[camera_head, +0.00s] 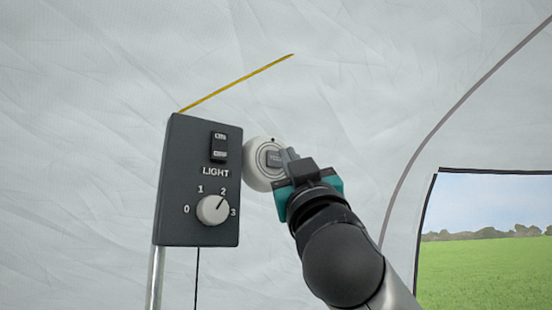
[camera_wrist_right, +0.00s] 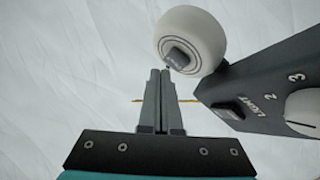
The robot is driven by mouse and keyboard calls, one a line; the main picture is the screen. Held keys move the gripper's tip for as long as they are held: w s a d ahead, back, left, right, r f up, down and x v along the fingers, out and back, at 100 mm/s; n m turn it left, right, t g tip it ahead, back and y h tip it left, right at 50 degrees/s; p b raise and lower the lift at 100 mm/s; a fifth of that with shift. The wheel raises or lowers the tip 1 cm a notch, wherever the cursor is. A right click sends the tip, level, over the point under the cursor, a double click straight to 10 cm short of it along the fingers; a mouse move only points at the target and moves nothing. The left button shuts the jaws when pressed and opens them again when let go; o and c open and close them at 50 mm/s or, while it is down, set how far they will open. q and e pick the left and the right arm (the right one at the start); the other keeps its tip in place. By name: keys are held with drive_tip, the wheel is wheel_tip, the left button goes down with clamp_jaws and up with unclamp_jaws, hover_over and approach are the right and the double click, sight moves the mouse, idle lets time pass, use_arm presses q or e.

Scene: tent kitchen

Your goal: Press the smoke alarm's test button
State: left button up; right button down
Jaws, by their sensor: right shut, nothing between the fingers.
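The smoke alarm (camera_head: 254,172) is a round white disc just right of the dark light panel in the head view. A grey, roughly square test button (camera_head: 273,158) sits at its middle. In the right wrist view the alarm (camera_wrist_right: 205,42) is at the upper right, with its button (camera_wrist_right: 177,57) facing toward the fingers. My right gripper (camera_head: 287,155) is shut and empty, its tips close to the button in the head view. In the right wrist view the fingertips (camera_wrist_right: 161,72) lie just left of and below the button; contact cannot be told. My left gripper is not in view.
The dark light panel (camera_head: 182,210) on a metal pole (camera_head: 155,280) stands left of the alarm, with a rocker switch (camera_head: 219,147) and a knob (camera_head: 213,209). A yellow strip (camera_head: 236,84) runs above it. A tent window (camera_head: 490,230) is at right.

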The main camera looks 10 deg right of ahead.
drive_tip(key=shift+w, duration=0.1)
drive_tip(key=shift+w+a, duration=0.2)
drive_tip(key=shift+w, duration=0.1)
drive_tip(key=shift+w+a, duration=0.1)
drive_tip(key=shift+w, duration=0.35)
idle(0.8)
drive_tip(key=shift+s, duration=0.15)
drive_tip(key=shift+s+d+b, duration=0.3)
drive_tip(key=shift+s+b, duration=0.05)
drive_tip(key=shift+s, duration=0.35)
drive_tip(key=s, duration=0.1)
drive_tip(key=s+d, duration=0.1)
drive_tip(key=s, duration=0.1)
drive_tip(key=s+b, duration=0.1)
drive_tip(key=shift+s+d, duration=0.35)
